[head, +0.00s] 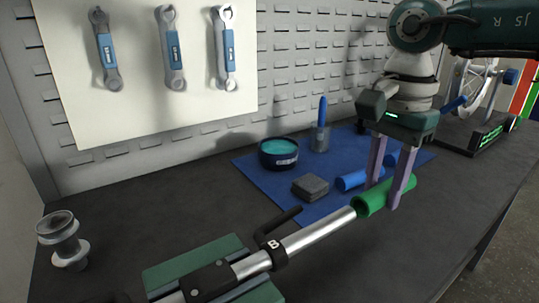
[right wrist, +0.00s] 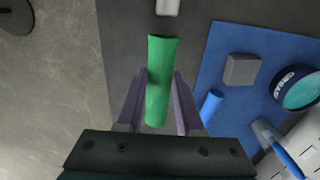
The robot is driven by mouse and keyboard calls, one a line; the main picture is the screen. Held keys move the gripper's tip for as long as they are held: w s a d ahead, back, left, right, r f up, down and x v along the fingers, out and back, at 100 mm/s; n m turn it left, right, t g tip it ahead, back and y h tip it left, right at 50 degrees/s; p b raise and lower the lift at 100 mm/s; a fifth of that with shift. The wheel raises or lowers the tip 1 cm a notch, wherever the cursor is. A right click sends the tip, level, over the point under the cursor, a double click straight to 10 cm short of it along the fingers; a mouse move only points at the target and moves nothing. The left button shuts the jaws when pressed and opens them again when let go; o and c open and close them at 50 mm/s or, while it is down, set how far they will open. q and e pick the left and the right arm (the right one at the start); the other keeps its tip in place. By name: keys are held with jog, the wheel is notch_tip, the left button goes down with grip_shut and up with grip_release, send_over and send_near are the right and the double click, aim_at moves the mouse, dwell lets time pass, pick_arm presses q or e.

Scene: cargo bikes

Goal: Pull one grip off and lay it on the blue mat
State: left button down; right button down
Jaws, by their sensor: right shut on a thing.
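The right gripper (head: 389,180) is shut on a green grip (head: 385,196), its fingers on either side. In the right wrist view, the green grip (right wrist: 160,80) lies lengthwise between the fingers of the right gripper (right wrist: 157,105). A gap shows there between the grip and the end of the silver bar (right wrist: 167,7). In the head view, the silver bar (head: 318,234) points at the grip's near end. The blue mat (head: 258,175) lies behind them on the bench, with a blue grip (head: 352,180) on it. The left gripper is not in view.
On the mat are a grey block (head: 311,187), a tub of teal paste (head: 278,153) and a cup with a blue-handled tool (head: 320,138). A green-jawed clamp (head: 195,262) holds the bar, which carries a black lever (head: 275,228). A wheel stand (head: 480,133) is at right.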

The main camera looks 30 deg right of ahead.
jog(key=shift+d, duration=0.1)
dwell(0.3)
jog(key=shift+d+r+p, duration=0.1)
jog(key=shift+r+p, duration=0.2)
jog(key=shift+r, duration=0.1)
jog(key=shift+w+d+r+p, duration=0.1)
jog(key=shift+d+r+p, duration=0.1)
jog(key=shift+r+p, duration=0.4)
jog(key=shift+s+d+r+p, duration=0.1)
jog(key=shift+d+r+p, duration=0.25)
jog(key=shift+r, duration=0.5)
jog(key=shift+w+d+r+p, duration=0.1)
jog(key=shift+r+p, duration=0.45)
jog(key=shift+r, duration=0.15)
jog(key=s+a+r+n+p, duration=0.3)
jog(key=a+r+n+p, duration=0.5)
jog(key=a+r+n, duration=1.2)
jog(key=s+d+r+m+p, duration=0.1)
jog(key=s+r+p, duration=0.2)
jog(key=r+p, duration=1.6)
jog(key=s+r+m+p, duration=0.1)
jog(key=s+r+p, duration=0.2)
jog(key=r+p, duration=1.6)
jog(key=shift+d+m, duration=0.35)
jog(key=shift+m, duration=0.05)
